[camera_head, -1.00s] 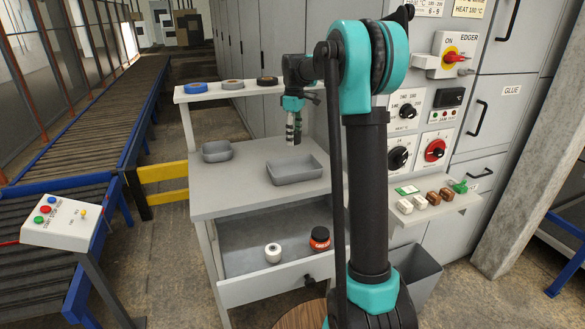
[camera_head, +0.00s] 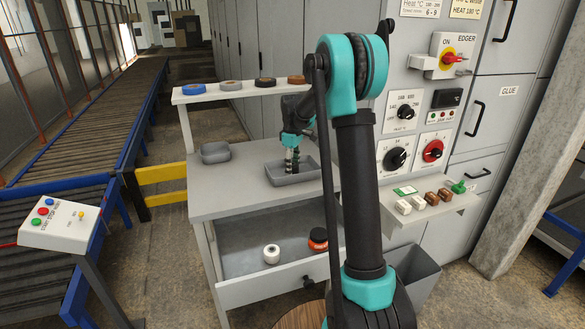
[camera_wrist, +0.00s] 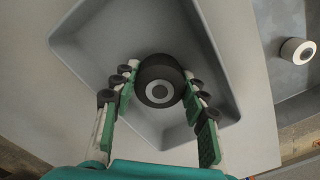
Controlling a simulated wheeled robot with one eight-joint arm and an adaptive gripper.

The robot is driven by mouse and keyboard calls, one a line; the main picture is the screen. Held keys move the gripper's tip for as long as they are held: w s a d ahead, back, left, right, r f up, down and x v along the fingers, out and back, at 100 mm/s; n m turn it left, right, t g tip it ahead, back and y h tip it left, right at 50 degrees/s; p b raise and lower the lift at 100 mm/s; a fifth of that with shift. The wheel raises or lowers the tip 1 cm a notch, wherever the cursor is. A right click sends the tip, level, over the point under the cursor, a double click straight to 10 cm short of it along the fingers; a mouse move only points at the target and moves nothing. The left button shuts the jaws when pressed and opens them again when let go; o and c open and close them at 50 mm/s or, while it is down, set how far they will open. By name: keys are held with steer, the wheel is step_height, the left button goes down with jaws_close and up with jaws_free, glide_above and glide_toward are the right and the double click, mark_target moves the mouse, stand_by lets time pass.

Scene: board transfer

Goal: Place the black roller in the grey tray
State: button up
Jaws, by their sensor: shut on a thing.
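The black roller (camera_wrist: 159,80) sits between my fingertips in the wrist view, its round end with a pale ring facing the camera. My gripper (camera_wrist: 158,88) is shut on it. The larger grey tray (camera_head: 281,182) stands on the bench, and its sloping wall (camera_wrist: 216,55) surrounds the roller in the wrist view. In the head view, my gripper (camera_head: 291,168) points down inside the tray's outline. The roller is too small to make out there, and I cannot tell whether it touches the tray floor.
A smaller grey tray (camera_head: 215,153) stands left on the bench. The open drawer below holds a white roller (camera_head: 271,254) and an orange and black object (camera_head: 318,239), partly behind my arm. Several tape rolls line the shelf (camera_head: 215,95) above. A control panel stands at right.

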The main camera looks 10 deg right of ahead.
steer(key=o, duration=1.2)
steer(key=shift+f, duration=0.1)
step_height(320, 180, up, 12)
steer(key=shift+r, duration=0.15)
